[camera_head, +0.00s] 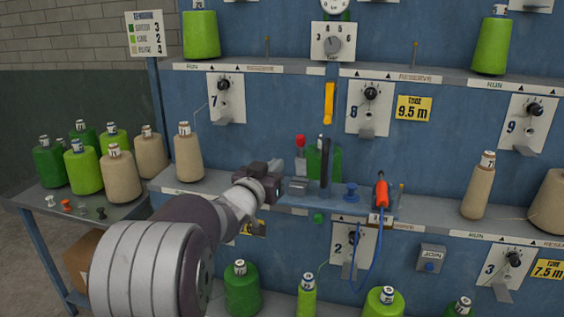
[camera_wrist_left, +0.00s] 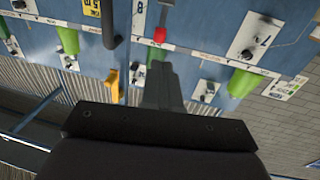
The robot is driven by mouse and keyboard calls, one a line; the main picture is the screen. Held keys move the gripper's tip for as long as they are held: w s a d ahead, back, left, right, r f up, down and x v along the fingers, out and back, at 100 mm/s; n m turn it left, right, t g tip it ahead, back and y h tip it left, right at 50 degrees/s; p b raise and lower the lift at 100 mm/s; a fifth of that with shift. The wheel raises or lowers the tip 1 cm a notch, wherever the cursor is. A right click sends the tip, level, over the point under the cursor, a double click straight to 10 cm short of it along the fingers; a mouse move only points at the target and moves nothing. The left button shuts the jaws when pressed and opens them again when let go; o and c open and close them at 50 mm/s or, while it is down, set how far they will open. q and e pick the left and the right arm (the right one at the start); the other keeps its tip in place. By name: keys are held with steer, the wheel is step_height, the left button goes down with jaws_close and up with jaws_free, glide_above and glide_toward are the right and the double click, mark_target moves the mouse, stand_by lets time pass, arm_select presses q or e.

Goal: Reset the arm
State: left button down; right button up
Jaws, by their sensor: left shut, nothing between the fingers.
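My left arm comes in from the lower left of the head view. Its gripper (camera_head: 264,181) is in front of the middle shelf of the blue rack, just left of a small grey block (camera_head: 298,186). The fingers are mostly hidden behind the wrist there. In the left wrist view the gripper (camera_wrist_left: 162,84) is shut and empty, pointing at the rack, which appears upside down. I cannot tell whether the gripper touches anything. My right gripper is in neither view.
The blue rack (camera_head: 270,90) carries green and beige cones. A beige cone (camera_head: 188,152) stands left of my gripper. An orange tool (camera_head: 381,193) with a blue cord is on the shelf to the right. A side table (camera_head: 130,208) at left holds several cones.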

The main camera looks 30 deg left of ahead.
arm_select(q)
steer(key=s+d+f+n+g+y+p, duration=0.1)
steer(key=s+f+n+g+y+p, duration=0.15)
steer(key=s+f+g, duration=1.05)
steer(key=s+d+f+m+g+h+p, duration=0.3)
steer(key=s+d+p, duration=0.5)
steer(key=s+d, duration=0.5)
steer(key=d, duration=0.2)
steer(key=shift+s+d+g+h, duration=0.25)
steer(key=shift+d+g+h, duration=0.05)
steer(key=shift+d+h, duration=0.05)
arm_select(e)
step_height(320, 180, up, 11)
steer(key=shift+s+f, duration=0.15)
arm_select(q)
steer(key=shift+m, duration=0.25)
